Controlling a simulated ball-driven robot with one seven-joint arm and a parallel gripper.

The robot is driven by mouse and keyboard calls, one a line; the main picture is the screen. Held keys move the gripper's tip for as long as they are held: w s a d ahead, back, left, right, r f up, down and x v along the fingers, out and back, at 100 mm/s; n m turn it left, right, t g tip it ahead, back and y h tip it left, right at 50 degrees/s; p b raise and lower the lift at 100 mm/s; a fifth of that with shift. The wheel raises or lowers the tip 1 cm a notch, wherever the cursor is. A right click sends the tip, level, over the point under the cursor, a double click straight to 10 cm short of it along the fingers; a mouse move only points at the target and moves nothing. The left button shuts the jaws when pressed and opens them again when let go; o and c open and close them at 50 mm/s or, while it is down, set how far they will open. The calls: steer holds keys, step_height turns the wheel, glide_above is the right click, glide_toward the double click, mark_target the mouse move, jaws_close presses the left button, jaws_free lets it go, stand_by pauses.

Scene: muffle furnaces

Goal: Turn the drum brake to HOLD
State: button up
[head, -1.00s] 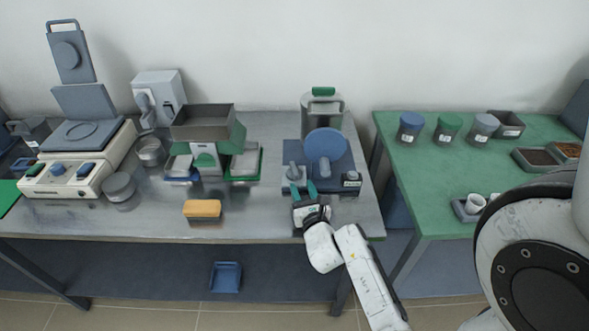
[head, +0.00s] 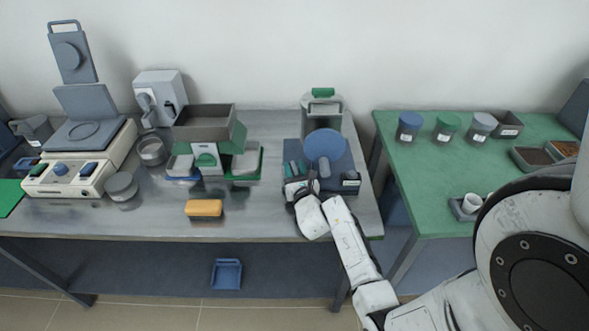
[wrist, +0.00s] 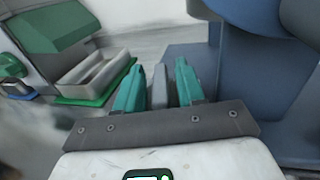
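The blue drum machine stands near the right end of the steel table, with a round blue disc (head: 323,145) on a blue base (head: 345,164). A grey upright lever (wrist: 159,88), which looks like the drum brake handle, shows between my fingers in the wrist view. My gripper (head: 294,170) is at the left front of the machine. In the wrist view its two green fingers (wrist: 159,86) stand on either side of the lever, with a small gap on each side. The lever's lower end and any HOLD marking are hidden.
A small dark knob with a white label (head: 351,179) sits at the machine's right front. To the left are a stand with trays (head: 245,163) and a yellow block (head: 204,208). Bare table lies in front.

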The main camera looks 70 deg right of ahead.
jaws_close()
steer(key=shift+f+b, duration=0.15)
steer(key=shift+b, duration=0.35)
